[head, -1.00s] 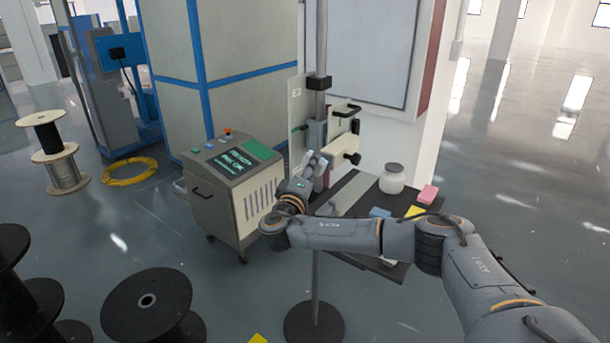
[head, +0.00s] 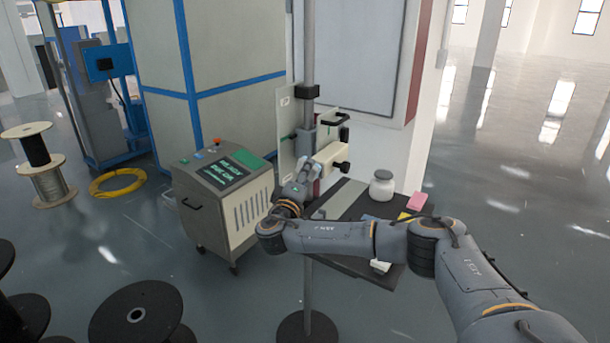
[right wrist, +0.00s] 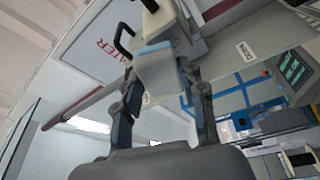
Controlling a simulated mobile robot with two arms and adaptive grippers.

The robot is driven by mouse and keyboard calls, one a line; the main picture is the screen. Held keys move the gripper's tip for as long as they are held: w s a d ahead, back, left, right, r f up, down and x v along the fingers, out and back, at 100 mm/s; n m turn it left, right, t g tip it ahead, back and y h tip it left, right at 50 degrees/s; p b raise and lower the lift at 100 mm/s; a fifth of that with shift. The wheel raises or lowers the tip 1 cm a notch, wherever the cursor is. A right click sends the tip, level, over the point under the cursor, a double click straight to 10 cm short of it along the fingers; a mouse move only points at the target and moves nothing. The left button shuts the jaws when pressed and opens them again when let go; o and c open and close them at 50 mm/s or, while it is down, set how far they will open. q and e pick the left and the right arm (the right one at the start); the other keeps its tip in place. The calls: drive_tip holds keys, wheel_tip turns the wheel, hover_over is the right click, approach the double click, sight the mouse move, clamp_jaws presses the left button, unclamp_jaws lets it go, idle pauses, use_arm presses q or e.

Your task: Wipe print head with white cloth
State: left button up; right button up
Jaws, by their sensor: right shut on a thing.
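The print head (head: 331,156) is a cream block with black handles, mounted on a vertical post in the head view. In the right wrist view the print head (right wrist: 158,22) is just beyond the fingers. My right gripper (head: 308,168) is right at its lower left side in the head view. In the right wrist view my right gripper (right wrist: 163,82) is shut on a pale grey-white piece, seemingly the white cloth (right wrist: 157,72). The cloth overlaps the print head's near end there; I cannot tell whether they touch. My left gripper is not in view.
A dark table (head: 340,232) holds a white jar (head: 382,186), a pink block (head: 417,201) and yellow and blue pieces. A control cabinet (head: 222,200) stands left of the post. Cable spools (head: 138,314) and a yellow coil (head: 118,182) are on the floor.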

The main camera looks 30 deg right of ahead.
drive_tip(key=shift+w+d+b, duration=0.35)
drive_tip(key=shift+d+b, duration=0.1)
drive_tip(key=shift+d, duration=0.4)
wheel_tip(320, 180, down, 4)
drive_tip(key=b, duration=0.4)
drive_tip(key=shift+f, duration=0.15)
drive_tip(key=shift+r+p, duration=1.05)
drive_tip(key=shift+r, duration=1.2)
